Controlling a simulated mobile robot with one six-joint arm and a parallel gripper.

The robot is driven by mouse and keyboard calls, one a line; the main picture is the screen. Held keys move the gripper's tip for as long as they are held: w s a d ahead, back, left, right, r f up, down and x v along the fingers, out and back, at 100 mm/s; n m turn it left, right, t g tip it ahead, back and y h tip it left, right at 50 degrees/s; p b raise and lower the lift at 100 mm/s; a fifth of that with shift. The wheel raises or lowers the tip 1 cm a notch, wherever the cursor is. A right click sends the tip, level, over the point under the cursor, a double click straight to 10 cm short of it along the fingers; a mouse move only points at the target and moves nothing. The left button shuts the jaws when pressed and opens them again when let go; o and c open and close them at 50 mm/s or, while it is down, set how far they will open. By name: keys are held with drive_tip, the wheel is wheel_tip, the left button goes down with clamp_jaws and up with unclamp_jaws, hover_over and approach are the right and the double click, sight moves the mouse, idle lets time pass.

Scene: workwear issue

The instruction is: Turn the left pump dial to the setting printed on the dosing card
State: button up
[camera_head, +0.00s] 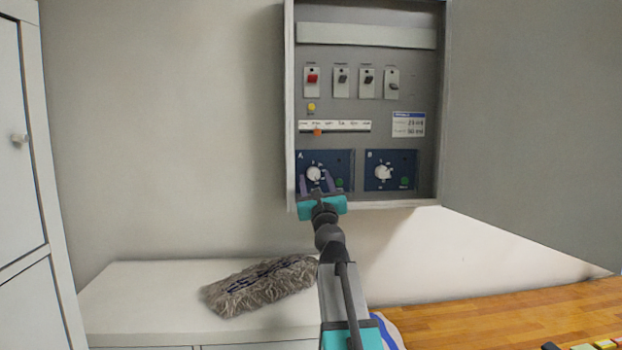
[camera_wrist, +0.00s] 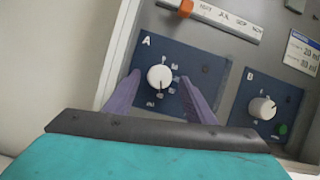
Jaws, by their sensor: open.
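The left pump dial (camera_head: 315,174) is a white knob on a dark blue panel marked A, low in the open wall cabinet. In the wrist view the dial (camera_wrist: 159,77) sits between the two purple fingers of my gripper (camera_wrist: 162,88). The fingers are open, one on each side of the knob, with gaps visible. In the head view my gripper (camera_head: 320,186) covers the lower part of panel A. The dosing card (camera_head: 408,124) is white with a blue header, right of the slider strip. The right dial (camera_head: 383,172) is on panel B.
Several switches, one red (camera_head: 312,76), line the cabinet above. An orange slider (camera_head: 317,132) sits on a white strip above panel A. The cabinet's left wall (camera_head: 290,120) is close to my gripper. The cabinet door (camera_head: 530,120) stands open right. A grey mop pad (camera_head: 260,286) lies below.

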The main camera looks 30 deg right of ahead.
drive_tip(key=shift+w+d+r, duration=0.1)
drive_tip(key=shift+w, duration=0.1)
drive_tip(key=c, duration=1)
drive_tip(key=shift+c, duration=0.2)
